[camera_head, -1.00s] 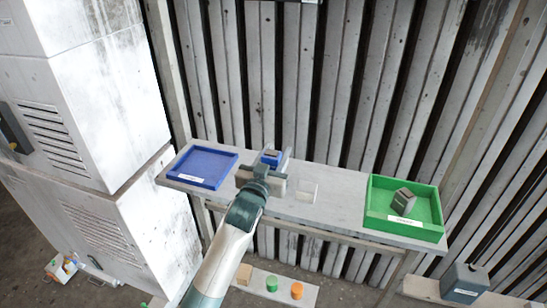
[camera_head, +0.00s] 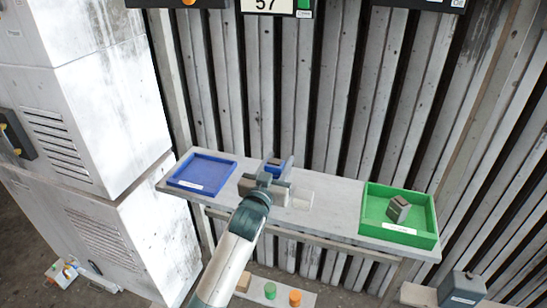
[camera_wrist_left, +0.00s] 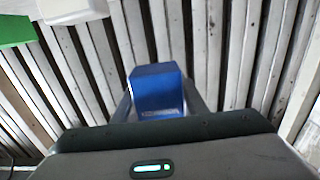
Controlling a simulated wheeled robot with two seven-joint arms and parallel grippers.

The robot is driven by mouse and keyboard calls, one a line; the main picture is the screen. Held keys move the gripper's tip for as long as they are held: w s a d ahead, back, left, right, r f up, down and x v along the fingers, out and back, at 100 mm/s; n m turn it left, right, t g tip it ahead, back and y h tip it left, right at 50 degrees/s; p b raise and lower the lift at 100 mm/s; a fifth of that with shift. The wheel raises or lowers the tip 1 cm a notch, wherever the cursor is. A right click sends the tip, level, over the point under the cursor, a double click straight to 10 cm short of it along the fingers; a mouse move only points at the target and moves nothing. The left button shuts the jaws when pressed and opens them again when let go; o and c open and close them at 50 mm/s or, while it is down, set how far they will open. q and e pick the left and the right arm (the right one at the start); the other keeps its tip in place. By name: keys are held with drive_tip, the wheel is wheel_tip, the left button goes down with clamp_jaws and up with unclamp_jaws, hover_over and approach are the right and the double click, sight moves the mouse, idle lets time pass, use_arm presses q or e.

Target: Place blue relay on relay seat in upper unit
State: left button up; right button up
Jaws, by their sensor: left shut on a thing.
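The blue relay (camera_head: 273,168) is between the fingers of my left gripper (camera_head: 276,172), over the back part of the shelf. In the left wrist view the blue relay (camera_wrist_left: 157,92) sits between the two dark fingers, and a pale label shows on its near face. My left gripper is shut on it. My right gripper is in neither view. Parts of dark units, one with a plate reading 57 (camera_head: 268,5), show at the top edge of the head view. They are cut off, and I cannot make out a relay seat there.
A shelf (camera_head: 335,215) carries an empty blue tray (camera_head: 202,173) at left and a green tray (camera_head: 412,233) at right with a grey part (camera_head: 398,208) in it. A grey cabinet (camera_head: 100,90) rises at left.

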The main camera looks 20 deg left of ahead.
use_arm(q)
drive_tip(key=s+f+b, duration=0.2)
drive_tip(key=s+b, duration=0.1)
drive_tip(key=s, duration=0.6)
drive_tip(key=s+a+f+b, duration=0.1)
drive_tip(key=s+f+b, duration=0.1)
drive_tip(key=s, duration=0.8)
drive_tip(key=shift+y+b, duration=0.3)
drive_tip(key=shift+b, duration=0.15)
drive_tip(key=shift+s+a, duration=0.1)
drive_tip(key=shift+a, duration=0.1)
